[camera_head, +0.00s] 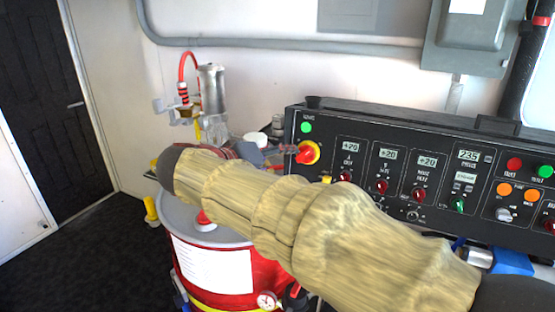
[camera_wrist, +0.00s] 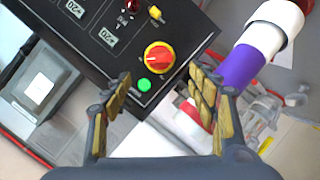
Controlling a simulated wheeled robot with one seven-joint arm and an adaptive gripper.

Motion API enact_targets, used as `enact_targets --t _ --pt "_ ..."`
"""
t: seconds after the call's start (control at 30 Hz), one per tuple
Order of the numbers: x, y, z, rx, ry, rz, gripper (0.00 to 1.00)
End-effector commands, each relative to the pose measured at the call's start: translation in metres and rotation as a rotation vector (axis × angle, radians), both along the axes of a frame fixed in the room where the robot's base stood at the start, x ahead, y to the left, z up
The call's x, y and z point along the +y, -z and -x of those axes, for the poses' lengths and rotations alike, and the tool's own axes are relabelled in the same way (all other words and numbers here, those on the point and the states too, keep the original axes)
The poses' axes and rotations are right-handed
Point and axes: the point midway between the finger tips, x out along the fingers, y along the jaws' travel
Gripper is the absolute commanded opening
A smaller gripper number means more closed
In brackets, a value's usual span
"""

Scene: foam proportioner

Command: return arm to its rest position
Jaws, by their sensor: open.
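My gripper (camera_wrist: 160,108) is open and empty in the wrist view, its two padded fingers spread apart. Between and beyond the fingertips are the red and yellow rotary switch (camera_wrist: 158,57) and the green button (camera_wrist: 144,85) on the black control panel (camera_wrist: 185,22). I cannot tell how far the fingertips are from the panel. In the head view my arm, in a tan sleeve, reaches from the lower right toward the left, and the gripper end is mostly hidden behind it. The rotary switch (camera_head: 307,152) and green button (camera_head: 305,127) show just past the arm.
A red drum (camera_head: 215,266) with a grey lid stands below my arm. A metal cylinder with a red hose (camera_head: 211,88) stands behind it. A purple and white cylinder (camera_wrist: 243,65) is right of the fingers. The floor (camera_head: 85,240) at left is clear before a dark door (camera_head: 42,90).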

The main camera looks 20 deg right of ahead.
Motion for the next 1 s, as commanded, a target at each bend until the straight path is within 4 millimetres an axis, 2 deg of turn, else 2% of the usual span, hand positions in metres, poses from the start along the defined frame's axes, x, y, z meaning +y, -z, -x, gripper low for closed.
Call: enact_targets --t 0.3,0.37,0.47,0.57,0.6,0.67,0.7,0.83,0.9,1.0 --pt "0.003 0.002 -0.003 0.056 -0.038 0.029 0.59" --pt "0.009 0.017 -0.004 0.126 -0.081 0.022 0.59" --pt "0.021 0.062 0.007 0.274 -0.153 -0.015 0.59" --pt "0.033 0.106 0.035 0.421 -0.241 -0.094 0.59" --pt "0.036 0.122 0.051 0.475 -0.274 -0.139 0.59" --pt "0.039 0.139 0.078 0.537 -0.322 -0.214 0.59" --pt "0.041 0.149 0.097 0.572 -0.350 -0.270 0.59" --pt "0.048 0.168 0.164 0.615 -0.430 -0.477 0.59" --pt "0.052 0.171 0.197 0.596 -0.456 -0.586 0.59" --pt "0.056 0.168 0.235 0.532 -0.463 -0.724 0.59"
